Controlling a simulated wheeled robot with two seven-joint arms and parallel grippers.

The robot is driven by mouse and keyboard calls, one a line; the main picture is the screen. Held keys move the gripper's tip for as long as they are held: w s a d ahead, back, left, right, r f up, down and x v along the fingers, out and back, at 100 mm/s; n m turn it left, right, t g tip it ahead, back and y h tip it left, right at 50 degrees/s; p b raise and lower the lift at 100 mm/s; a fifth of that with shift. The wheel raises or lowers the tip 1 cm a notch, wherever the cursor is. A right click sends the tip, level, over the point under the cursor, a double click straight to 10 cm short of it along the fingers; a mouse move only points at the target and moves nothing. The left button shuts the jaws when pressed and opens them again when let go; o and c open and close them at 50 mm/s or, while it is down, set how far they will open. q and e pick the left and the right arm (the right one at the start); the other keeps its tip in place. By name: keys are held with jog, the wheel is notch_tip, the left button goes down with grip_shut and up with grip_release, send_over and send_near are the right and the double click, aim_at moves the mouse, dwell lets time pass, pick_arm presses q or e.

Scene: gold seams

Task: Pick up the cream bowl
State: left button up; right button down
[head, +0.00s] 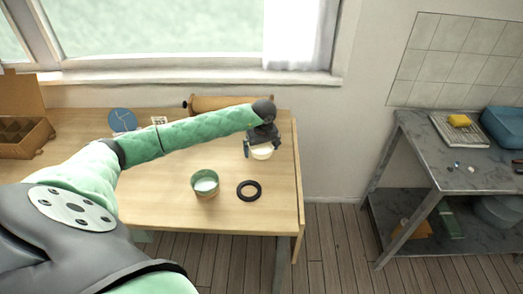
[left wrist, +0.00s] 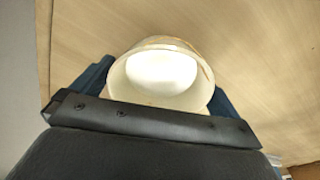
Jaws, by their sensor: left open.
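The cream bowl (head: 262,153) stands on the wooden table near its right edge, partly hidden by my left gripper (head: 262,146). In the left wrist view the cream bowl (left wrist: 162,72) is close up, with its pale inside facing the camera. The fingers of my left gripper show as dark blue pieces on both sides of the bowl. The gripper is open, around the bowl; I cannot tell whether the fingers touch it. My right gripper is not in view.
A green-and-brown cup (head: 205,186) and a black ring (head: 249,191) are in front of the bowl on the table (head: 150,205). A wooden roll (head: 222,103) and a blue disc (head: 122,120) lie at the back. A grey metal bench (head: 420,150) stands to the right, across a floor gap.

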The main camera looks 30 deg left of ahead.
pick_arm(q)
jog(key=shift+f, duration=0.15)
jog(key=shift+c, duration=0.4)
jog(key=c, duration=0.7)
jog(key=shift+c, duration=0.8)
jog(key=shift+r, duration=0.2)
